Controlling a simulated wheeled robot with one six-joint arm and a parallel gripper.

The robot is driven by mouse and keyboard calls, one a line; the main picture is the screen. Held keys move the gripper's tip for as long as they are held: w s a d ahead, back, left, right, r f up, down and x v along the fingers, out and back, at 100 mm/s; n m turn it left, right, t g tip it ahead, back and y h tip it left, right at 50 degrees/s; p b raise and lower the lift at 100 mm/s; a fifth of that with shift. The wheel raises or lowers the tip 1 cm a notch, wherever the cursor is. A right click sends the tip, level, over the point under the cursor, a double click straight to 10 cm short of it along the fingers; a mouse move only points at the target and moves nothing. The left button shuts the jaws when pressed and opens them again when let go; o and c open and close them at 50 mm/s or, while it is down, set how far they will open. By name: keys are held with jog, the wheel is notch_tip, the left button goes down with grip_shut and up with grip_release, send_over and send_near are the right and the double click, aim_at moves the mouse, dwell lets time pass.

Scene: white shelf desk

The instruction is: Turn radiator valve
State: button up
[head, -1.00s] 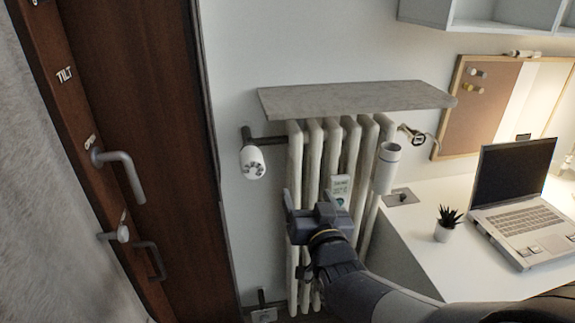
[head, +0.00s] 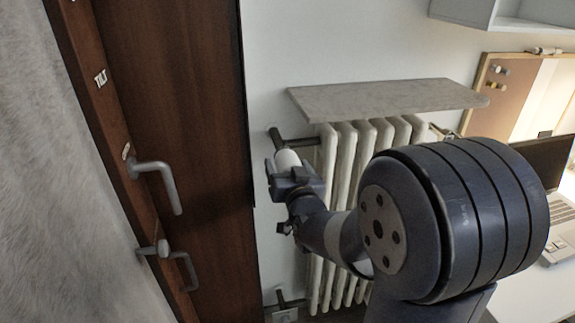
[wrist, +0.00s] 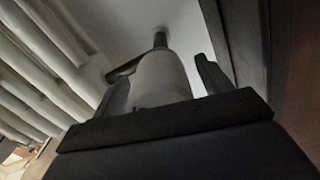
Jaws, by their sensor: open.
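The white radiator valve (head: 287,160) sits on a dark pipe at the upper left of the radiator (head: 345,150). In the head view my gripper (head: 290,172) is in front of it and hides its lower part. In the wrist view the valve head (wrist: 160,80) stands between the two dark fingers of my gripper (wrist: 165,85). The fingers are open, one on each side of it. A narrow gap shows at the right finger; I cannot tell if the left finger touches.
A grey shelf (head: 385,98) juts out above the radiator and valve. A dark wooden door (head: 200,110) with a metal handle (head: 160,180) is close on the left. The white desk (head: 525,295) with a laptop (head: 555,195) is on the right, partly hidden by my arm.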

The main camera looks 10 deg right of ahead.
jog(key=shift+w, duration=0.25)
jog(key=shift+c, duration=0.3)
jog(key=c, duration=0.9)
